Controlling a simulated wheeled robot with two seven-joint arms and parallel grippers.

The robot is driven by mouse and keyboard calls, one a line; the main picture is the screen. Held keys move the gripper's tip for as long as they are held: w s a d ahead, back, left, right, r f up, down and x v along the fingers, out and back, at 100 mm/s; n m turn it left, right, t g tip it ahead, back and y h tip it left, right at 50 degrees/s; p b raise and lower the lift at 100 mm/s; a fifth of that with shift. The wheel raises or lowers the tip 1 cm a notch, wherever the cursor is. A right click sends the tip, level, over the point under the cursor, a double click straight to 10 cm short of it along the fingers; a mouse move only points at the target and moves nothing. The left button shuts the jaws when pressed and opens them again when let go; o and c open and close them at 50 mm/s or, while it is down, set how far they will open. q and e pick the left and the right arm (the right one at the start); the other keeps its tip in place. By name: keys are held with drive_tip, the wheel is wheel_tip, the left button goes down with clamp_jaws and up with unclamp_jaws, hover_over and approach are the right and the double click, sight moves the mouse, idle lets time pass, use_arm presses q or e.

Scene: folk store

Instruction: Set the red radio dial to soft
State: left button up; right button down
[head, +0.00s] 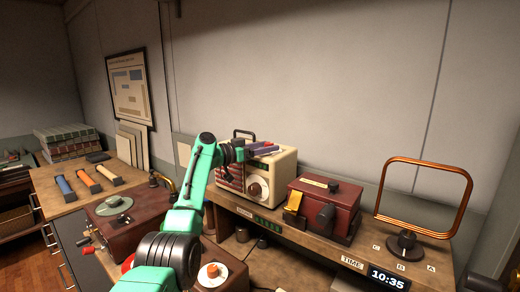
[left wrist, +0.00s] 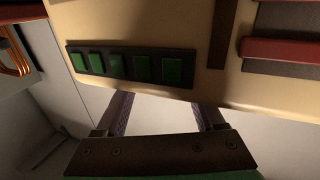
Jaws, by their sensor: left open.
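The cream radio (head: 284,172) stands on the raised shelf at the back, with red bars on its front and a carrying handle on top. Its round dial (head: 256,190) has a pale disc and a reddish centre; the pointer setting is too small to read. My left gripper (head: 262,149) is over the radio's top, above the dial and apart from it. In the left wrist view, my left gripper (left wrist: 163,106) is open with nothing between its fingers, close to the cream casing (left wrist: 190,30) with a row of green buttons (left wrist: 130,63). The dial is not visible there. My right gripper is not in view.
A red box (head: 325,210) with a dark knob stands right of the radio. A copper loop (head: 425,197) on a knob and a clock (head: 388,279) are farther right. A maroon case (head: 125,219) and a box with an orange knob (head: 212,271) lie near my arm.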

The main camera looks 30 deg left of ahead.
use_arm(q)
drive_tip(key=shift+s+a+f+b, duration=0.2)
drive_tip(key=shift+s+a+b, duration=0.1)
drive_tip(key=shift+s+b, duration=0.25)
drive_tip(key=b+v, duration=0.7)
drive_tip(key=v, duration=0.6)
drive_tip(key=shift+s+b, duration=0.15)
drive_tip(key=shift+b, duration=0.25)
drive_tip(key=shift+r, duration=0.15)
